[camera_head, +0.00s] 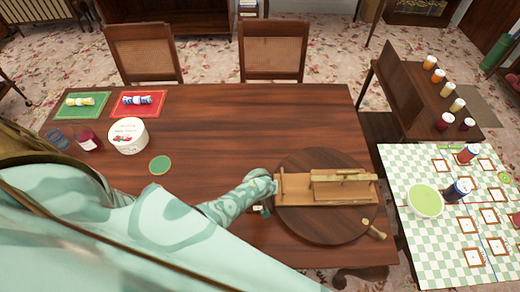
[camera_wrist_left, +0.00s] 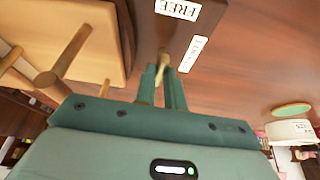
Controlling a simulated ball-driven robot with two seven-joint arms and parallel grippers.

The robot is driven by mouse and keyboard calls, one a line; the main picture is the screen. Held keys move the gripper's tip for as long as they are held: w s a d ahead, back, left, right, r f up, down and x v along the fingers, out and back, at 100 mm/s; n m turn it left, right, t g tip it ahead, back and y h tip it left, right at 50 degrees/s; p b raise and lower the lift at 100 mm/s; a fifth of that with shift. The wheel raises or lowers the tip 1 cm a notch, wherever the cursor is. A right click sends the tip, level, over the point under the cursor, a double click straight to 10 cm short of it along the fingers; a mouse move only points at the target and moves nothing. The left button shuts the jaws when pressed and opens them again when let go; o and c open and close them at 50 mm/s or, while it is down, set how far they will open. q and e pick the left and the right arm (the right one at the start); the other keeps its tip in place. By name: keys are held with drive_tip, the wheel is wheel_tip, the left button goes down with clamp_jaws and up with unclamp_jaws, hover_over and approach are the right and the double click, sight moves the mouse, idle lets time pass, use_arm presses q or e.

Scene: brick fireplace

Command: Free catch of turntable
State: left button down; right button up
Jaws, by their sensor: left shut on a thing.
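The round wooden turntable (camera_head: 325,232) lies on the dark table, with a light wooden frame (camera_head: 300,195) of boards and pegs across it. A short wooden handle (camera_head: 374,231) sticks out at its front right. My left gripper (camera_head: 264,196) is at the turntable's left edge. In the left wrist view, its fingers (camera_wrist_left: 163,88) are shut on a small wooden catch lever (camera_wrist_left: 162,64). A label reading FREE (camera_wrist_left: 178,10) and a second label (camera_wrist_left: 193,53), hard to read, lie beyond the lever. Which label the lever is set to I cannot tell. My right gripper is not in view.
A white tub (camera_head: 128,136), a dark red jar (camera_head: 88,139) and a green disc (camera_head: 160,165) stand on the table's left. Green (camera_head: 80,105) and red (camera_head: 137,104) mats lie behind. A checkered cloth (camera_head: 440,185) with a bowl (camera_head: 425,201) is at right. The table's back middle is clear.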

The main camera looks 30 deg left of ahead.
use_arm(q)
drive_tip(key=shift+n, duration=0.3)
idle(0.4)
drive_tip(key=c, duration=1.5)
unclamp_jaws()
